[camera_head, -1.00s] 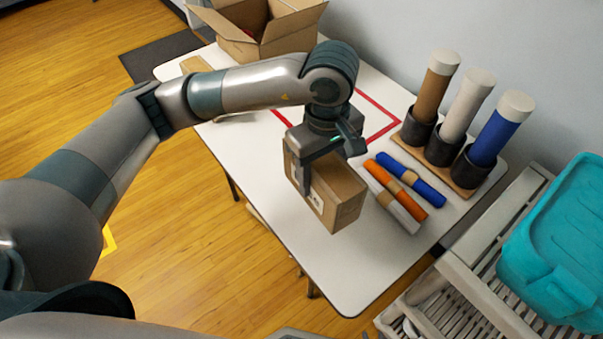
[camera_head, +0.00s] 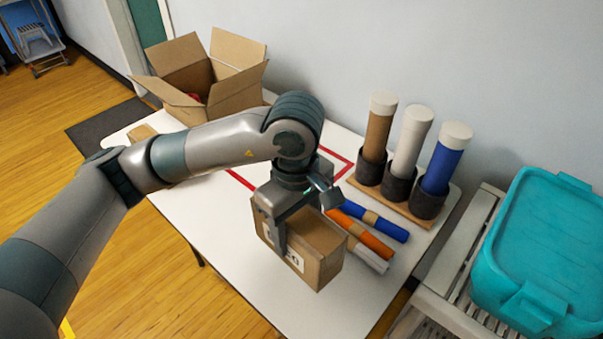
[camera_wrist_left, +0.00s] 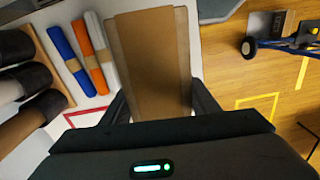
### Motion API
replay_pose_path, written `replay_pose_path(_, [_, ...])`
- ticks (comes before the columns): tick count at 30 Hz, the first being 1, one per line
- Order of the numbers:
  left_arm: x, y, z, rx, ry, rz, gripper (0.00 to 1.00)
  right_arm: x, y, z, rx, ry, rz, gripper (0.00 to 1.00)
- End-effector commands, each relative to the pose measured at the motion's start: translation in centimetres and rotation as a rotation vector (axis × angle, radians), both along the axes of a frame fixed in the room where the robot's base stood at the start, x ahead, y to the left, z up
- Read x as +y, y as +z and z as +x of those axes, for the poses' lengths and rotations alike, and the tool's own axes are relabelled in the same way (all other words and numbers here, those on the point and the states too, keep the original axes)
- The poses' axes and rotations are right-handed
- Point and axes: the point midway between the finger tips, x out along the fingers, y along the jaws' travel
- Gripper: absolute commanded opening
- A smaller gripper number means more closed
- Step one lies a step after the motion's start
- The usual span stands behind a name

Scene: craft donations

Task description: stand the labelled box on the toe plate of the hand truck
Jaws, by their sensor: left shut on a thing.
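The labelled box (camera_head: 318,262) is brown cardboard with a white label carrying dark print on its front side. My left gripper (camera_head: 281,222) is shut on it from above, with a finger over the label side. The box is over the white table in the head view and seems lifted off it; the gap is hard to judge. In the left wrist view the box (camera_wrist_left: 152,60) sits between the fingers. A hand truck (camera_wrist_left: 285,44), with a dark wheel and blue and yellow parts, shows partly at the upper right there; a dark plate-like part (camera_wrist_left: 264,24) may be its toe plate.
Blue, orange and white rolls (camera_head: 368,238) lie close beside the box on the table (camera_head: 215,218). Several tubes stand in dark cups (camera_head: 398,185) behind. An open carton (camera_head: 235,93) is at the back. A teal bin (camera_head: 540,250) on a slatted rack is at right.

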Motion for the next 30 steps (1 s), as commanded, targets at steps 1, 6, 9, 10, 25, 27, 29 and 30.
replay_pose_path(1, [0.0,0.0,0.0,-0.001,0.0,-0.001,0.21,0.0,0.0,0.0,0.0,0.0,0.0,0.31])
replay_pose_path(6, [0.1,0.0,0.1,-0.001,-0.005,-0.001,0.21,0.0,0.0,0.0,0.0,0.0,0.0,0.31])
replay_pose_path(9, [0.6,-0.1,0.2,-0.001,-0.023,0.001,0.21,0.0,0.0,0.0,0.0,0.0,0.0,0.31])
replay_pose_path(10, [0.8,-0.1,0.2,-0.001,-0.032,0.001,0.21,0.0,0.0,0.0,0.0,0.0,0.0,0.31])
replay_pose_path(25, [9.9,-1.4,1.1,0.002,-0.453,0.005,0.21,0.0,0.0,-0.1,0.002,0.0,0.0,0.31])
replay_pose_path(27, [11.4,-1.6,1.1,0.001,-0.53,0.005,0.21,0.0,-0.1,-0.1,0.002,0.0,0.0,0.31])
replay_pose_path(29, [12.6,-1.7,1.0,0.001,-0.592,0.005,0.21,0.0,-0.1,-0.1,0.002,0.0,0.0,0.31])
replay_pose_path(30, [13.4,-1.7,1.0,0.001,-0.631,0.003,0.21,-0.1,-0.1,-0.1,0.002,0.0,0.0,0.31])
